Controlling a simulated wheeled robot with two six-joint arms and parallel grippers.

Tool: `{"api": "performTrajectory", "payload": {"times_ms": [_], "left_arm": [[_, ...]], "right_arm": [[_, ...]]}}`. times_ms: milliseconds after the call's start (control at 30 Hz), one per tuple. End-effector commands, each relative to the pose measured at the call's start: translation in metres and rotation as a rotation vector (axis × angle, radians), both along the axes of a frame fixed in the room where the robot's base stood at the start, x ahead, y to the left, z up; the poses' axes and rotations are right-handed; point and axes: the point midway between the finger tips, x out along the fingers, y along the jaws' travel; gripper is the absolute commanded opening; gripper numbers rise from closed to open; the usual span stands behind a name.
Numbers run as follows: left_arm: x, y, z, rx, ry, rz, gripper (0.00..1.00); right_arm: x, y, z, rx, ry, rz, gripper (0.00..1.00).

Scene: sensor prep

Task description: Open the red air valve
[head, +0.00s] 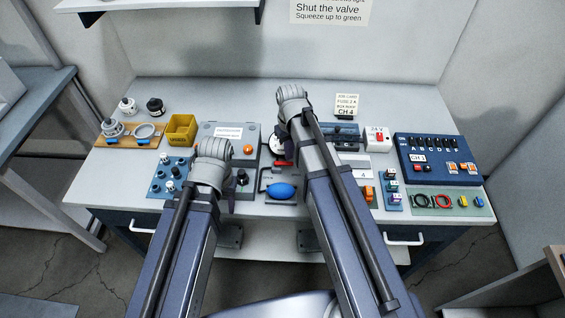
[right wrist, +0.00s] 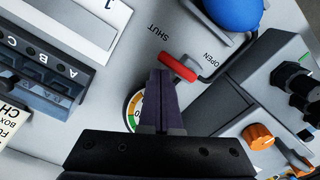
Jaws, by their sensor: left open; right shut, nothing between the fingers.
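The red air valve (head: 284,164) is a small red bar handle on the bench, behind the blue squeeze bulb (head: 281,190). In the right wrist view the red handle (right wrist: 178,68) lies between the printed words SHUT and OPEN. My right gripper (right wrist: 161,74) is shut and empty, its fingertips close beside the handle's near side; I cannot tell whether they touch. In the head view the right gripper (head: 284,140) is mostly hidden by its own arm. My left gripper (head: 229,195) is open, low over the bench left of the bulb, its fingers largely hidden.
A round gauge (right wrist: 137,108) is partly behind my right fingers. A grey box with an orange knob (right wrist: 258,136) stands close by. A blue switch panel (head: 438,160) is at the right, a yellow bin (head: 181,130) at the left.

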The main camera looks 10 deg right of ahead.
Motion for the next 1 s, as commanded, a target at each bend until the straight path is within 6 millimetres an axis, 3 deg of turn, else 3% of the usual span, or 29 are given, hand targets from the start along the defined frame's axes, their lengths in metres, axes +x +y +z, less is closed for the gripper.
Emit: {"api": "performTrajectory", "payload": {"times_ms": [1000], "left_arm": [[0.0,0.0,-0.0066,0.0,0.0,0.0,0.5]], "right_arm": [[-0.0085,-0.0005,-0.0067,0.0,0.001,0.0,0.0]]}}
